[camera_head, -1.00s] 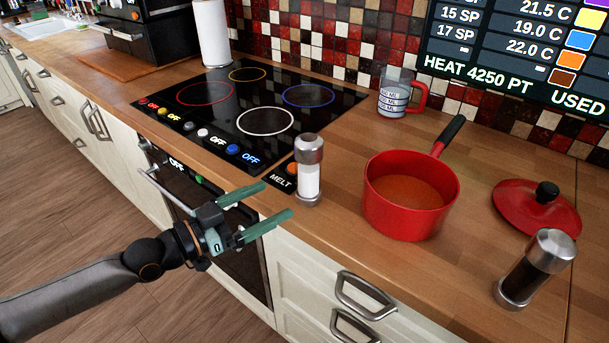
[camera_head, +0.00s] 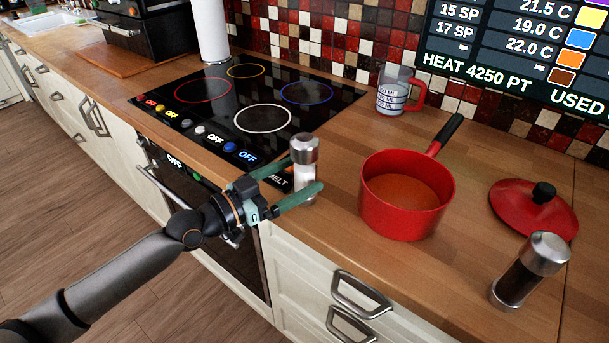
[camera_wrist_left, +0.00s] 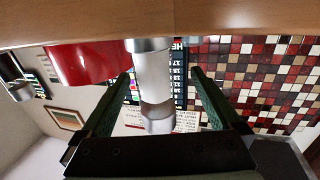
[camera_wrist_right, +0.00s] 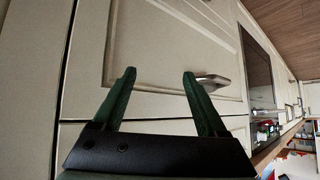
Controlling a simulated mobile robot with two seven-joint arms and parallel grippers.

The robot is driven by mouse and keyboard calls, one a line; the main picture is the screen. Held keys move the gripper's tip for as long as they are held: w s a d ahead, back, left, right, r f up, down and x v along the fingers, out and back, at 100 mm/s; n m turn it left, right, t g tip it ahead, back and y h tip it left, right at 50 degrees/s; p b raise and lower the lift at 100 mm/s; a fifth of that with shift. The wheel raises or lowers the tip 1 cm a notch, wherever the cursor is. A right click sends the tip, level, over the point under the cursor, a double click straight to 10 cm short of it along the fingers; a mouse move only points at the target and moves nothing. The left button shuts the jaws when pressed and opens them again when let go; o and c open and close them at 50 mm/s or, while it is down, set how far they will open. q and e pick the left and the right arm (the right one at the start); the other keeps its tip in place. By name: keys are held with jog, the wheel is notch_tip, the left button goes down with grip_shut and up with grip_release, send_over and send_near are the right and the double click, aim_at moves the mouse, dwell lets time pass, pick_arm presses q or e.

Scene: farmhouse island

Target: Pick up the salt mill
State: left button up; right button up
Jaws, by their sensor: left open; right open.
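The salt mill (camera_head: 304,178) stands upright on the wooden counter at the front right corner of the hob. It has a steel cap and a clear body with white salt. My left gripper (camera_head: 307,173) is open, with its fingers on either side of the mill; one finger passes in front and hides part of its body. In the left wrist view the mill (camera_wrist_left: 154,80) stands between the two open fingers (camera_wrist_left: 160,78), with a gap showing on each side. My right gripper (camera_wrist_right: 160,78) is open and empty in front of a cream cabinet front.
A red saucepan (camera_head: 405,205) stands right of the mill. Its red lid (camera_head: 530,212) and a dark pepper mill (camera_head: 527,272) are farther right. A measuring cup (camera_head: 392,92) stands behind. The black hob (camera_head: 225,105) lies to the left.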

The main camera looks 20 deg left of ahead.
pick_arm(q)
jog(key=shift+s+d+p+x, duration=0.15)
jog(key=shift+p+x, duration=0.2)
jog(key=shift+x, duration=0.95)
jog(key=shift+s+d+p+x, duration=0.15)
jog(key=shift+p+x, duration=0.15)
jog(key=shift+x, duration=1)
grip_shut()
jog(key=shift+r, duration=0.1)
